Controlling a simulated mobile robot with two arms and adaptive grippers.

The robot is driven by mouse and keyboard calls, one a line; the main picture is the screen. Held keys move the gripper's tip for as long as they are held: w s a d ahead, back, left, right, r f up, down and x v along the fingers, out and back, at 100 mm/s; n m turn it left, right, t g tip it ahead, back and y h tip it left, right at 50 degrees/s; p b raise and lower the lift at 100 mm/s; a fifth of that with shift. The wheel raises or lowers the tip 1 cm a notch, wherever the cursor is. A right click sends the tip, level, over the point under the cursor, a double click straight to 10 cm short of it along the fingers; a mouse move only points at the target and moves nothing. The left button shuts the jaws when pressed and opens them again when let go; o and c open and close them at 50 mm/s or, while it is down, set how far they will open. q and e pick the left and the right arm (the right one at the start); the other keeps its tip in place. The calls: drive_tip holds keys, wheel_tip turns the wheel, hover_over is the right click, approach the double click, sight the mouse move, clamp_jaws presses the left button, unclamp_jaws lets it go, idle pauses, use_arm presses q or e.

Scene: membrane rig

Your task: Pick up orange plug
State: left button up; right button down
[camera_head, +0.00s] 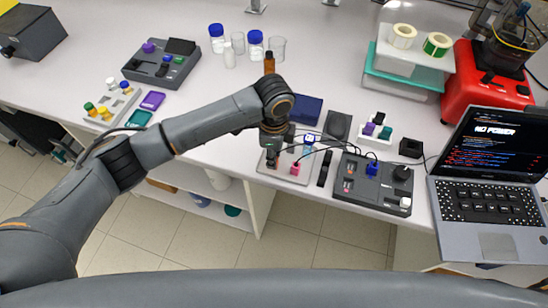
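My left gripper (271,158) points down over the left part of a pale plate (283,178) near the table's front edge. Its dark fingers are small and partly hidden by the wrist, so I cannot tell whether they are open or shut. I cannot clearly make out an orange plug; the gripper may hide it. A pink-red plug (295,169) stands on the plate just right of the gripper, with a dark cable. A blue plug (372,169) sits on the dark control box (350,187) to the right. My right gripper is not in view.
A laptop (490,170) reading "NO POWER" stands at the right, near a red device (480,85). A brown bottle (269,63) stands behind the wrist. Dark cables run between plate and box.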

use_arm(q)
drive_tip(key=shift+f, duration=0.95)
drive_tip(key=shift+c, duration=0.5)
drive_tip(key=c, duration=0.4)
drive_tip(key=shift+r, duration=0.15)
